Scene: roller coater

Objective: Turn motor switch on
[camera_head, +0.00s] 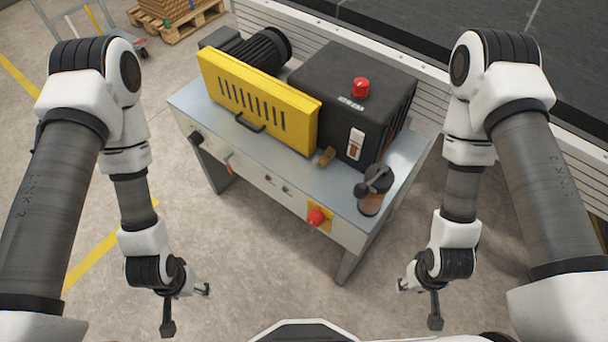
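A machine on a grey metal table (290,185) stands in front of me. A red knob on a yellow plate (317,217) sits at the right of the table's front panel. A small red-orange handle (229,166) and a dark control (196,139) are further left on the panel. No label tells me which is the motor switch. My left gripper (186,308) is open and empty, left of the table and low in the picture. My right gripper (419,304) is open and empty, right of the red knob and apart from it.
On the table are a yellow slotted guard (262,100), a black housing (345,85) with a red button (360,87), a dark motor (262,48) and a small jar (371,205). The floor before the table is clear. A pallet (172,22) stands at the back left.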

